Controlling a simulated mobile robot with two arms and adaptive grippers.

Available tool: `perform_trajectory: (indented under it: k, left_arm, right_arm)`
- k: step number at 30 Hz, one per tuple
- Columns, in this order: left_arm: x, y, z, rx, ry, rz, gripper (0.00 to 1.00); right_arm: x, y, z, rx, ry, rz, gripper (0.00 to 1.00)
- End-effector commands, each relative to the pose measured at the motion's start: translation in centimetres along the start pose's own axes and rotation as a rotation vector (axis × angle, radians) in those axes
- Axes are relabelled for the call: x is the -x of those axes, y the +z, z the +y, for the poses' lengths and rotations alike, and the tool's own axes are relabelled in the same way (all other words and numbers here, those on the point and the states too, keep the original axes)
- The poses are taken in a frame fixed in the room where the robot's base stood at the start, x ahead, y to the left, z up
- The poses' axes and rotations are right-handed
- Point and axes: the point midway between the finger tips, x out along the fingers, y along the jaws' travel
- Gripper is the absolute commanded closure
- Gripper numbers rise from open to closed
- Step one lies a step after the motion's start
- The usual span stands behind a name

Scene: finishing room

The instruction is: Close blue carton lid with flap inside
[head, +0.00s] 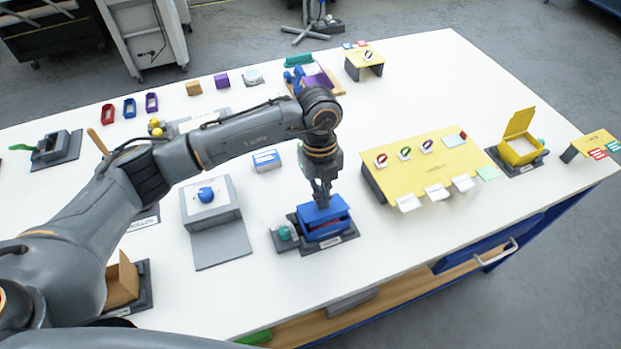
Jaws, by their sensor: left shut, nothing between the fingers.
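The blue carton (325,231) stands on a dark base plate near the front middle of the table. Its blue lid (337,203) lies over the top at a slant, and a dark reddish gap shows under its front edge. I cannot tell where the flap is. My left gripper (322,203) points straight down at the lid, its fingers shut and empty, touching or just above it. The gripper hides part of the lid. My right gripper is not in view.
A teal knob (284,233) sits beside the carton on the left. A grey box with a blue knob (206,194) stands further left. A yellow platform (425,165) with rings and white tags is to the right. An open yellow carton (519,148) stands at the far right.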

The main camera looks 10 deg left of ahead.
Motion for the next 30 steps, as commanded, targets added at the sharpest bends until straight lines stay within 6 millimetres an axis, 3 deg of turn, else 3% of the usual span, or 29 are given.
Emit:
perform_trajectory:
  k: [30]
  left_arm:
    - [-1.4, -0.6, 0.0, 0.000, 0.000, 0.000, 1.00]
  right_arm:
    - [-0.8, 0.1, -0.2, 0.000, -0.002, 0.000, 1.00]
